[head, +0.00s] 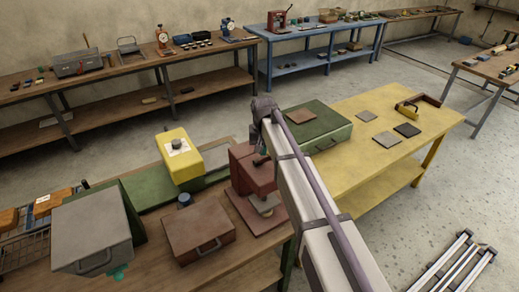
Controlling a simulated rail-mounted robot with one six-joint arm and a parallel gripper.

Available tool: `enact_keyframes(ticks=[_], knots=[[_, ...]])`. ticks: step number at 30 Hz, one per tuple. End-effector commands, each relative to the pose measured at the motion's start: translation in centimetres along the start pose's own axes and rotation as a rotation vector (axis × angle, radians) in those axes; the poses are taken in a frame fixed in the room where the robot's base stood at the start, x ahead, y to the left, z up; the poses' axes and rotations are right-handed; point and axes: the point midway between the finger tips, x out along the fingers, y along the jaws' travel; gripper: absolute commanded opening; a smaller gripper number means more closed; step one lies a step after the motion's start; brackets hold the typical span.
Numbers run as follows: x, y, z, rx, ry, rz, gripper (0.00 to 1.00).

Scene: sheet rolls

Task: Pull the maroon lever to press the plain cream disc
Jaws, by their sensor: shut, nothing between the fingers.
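A maroon press (248,170) stands on the near brown bench, on a flat maroon base plate (268,222). A pale disc (265,203) lies low at the front of the press, partly covered by press parts; I cannot tell if it is plain cream. No maroon lever can be told apart from the press, and my arm hides its right side. My gripper (260,157) hangs at the top of the press, small and partly behind my arm. It is shut and empty; I cannot tell whether it touches the press.
A brown-red case (200,235), a grey box (91,232) and a yellow box (179,160) stand left of the press. A green case (316,125) is close behind my arm. A yellow table (375,155) holds several flat tiles.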

Motion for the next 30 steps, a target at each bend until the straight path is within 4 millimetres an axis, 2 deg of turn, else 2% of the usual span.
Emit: enact_keyframes(ticks=[30], knots=[[0.0, -5.7, -10.0, -0.001, 0.001, 0.0, 0.0]])
